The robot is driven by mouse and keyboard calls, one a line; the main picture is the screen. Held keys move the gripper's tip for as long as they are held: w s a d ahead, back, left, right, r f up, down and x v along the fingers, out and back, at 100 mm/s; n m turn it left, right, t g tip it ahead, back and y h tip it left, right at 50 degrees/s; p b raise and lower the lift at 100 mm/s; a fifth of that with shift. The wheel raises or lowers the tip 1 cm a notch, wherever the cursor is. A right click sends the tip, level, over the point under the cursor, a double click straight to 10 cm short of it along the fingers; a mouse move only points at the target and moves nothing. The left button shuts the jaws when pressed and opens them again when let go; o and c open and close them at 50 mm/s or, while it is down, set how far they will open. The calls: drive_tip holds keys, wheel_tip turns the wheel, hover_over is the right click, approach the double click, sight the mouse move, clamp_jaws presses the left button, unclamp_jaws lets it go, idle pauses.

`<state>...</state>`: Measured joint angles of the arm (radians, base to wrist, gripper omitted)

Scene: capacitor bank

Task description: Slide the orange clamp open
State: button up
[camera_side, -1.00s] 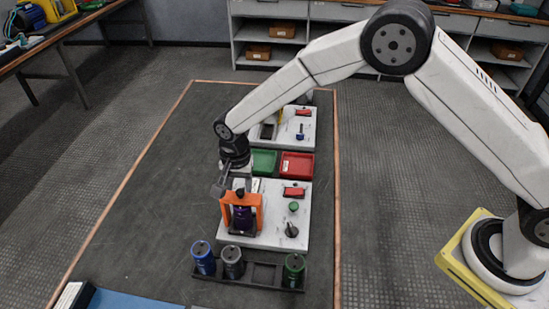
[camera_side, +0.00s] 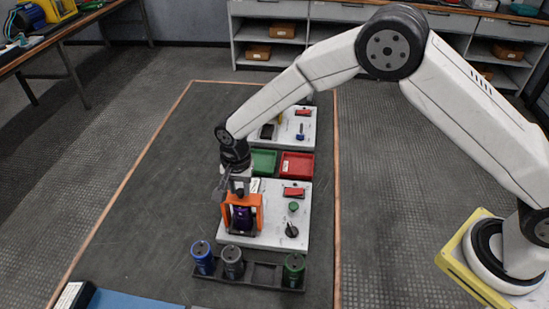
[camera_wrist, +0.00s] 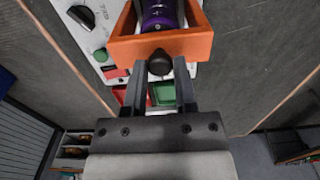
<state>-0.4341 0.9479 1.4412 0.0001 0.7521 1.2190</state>
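The orange clamp (camera_side: 257,204) stands on the front white panel (camera_side: 280,235), around a purple capacitor (camera_side: 243,219). In the wrist view the clamp (camera_wrist: 190,45) spans the top, with the purple capacitor (camera_wrist: 160,14) inside it and a round black knob (camera_wrist: 160,63) on its near face. My gripper (camera_side: 232,192) is at the clamp's top in the side view. In the wrist view my gripper (camera_wrist: 160,80) has its two fingers apart, one on each side of the knob. Whether they touch the knob is hard to tell.
The panel also carries a red switch (camera_side: 293,192), a green button (camera_side: 293,207) and a black dial (camera_side: 291,230). A dark rack (camera_side: 262,272) in front holds blue, grey and green capacitors. Green (camera_side: 263,161) and red (camera_side: 297,165) trays lie behind. The mat's left side is clear.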

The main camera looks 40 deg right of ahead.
clamp_jaws()
drive_tip(key=shift+w+d, duration=0.1)
drive_tip(key=w+d, duration=0.4)
drive_tip(key=shift+w+d, duration=0.35)
idle(1.4)
drive_tip(key=o, duration=0.5)
unclamp_jaws()
drive_tip(key=shift+r, duration=3.5)
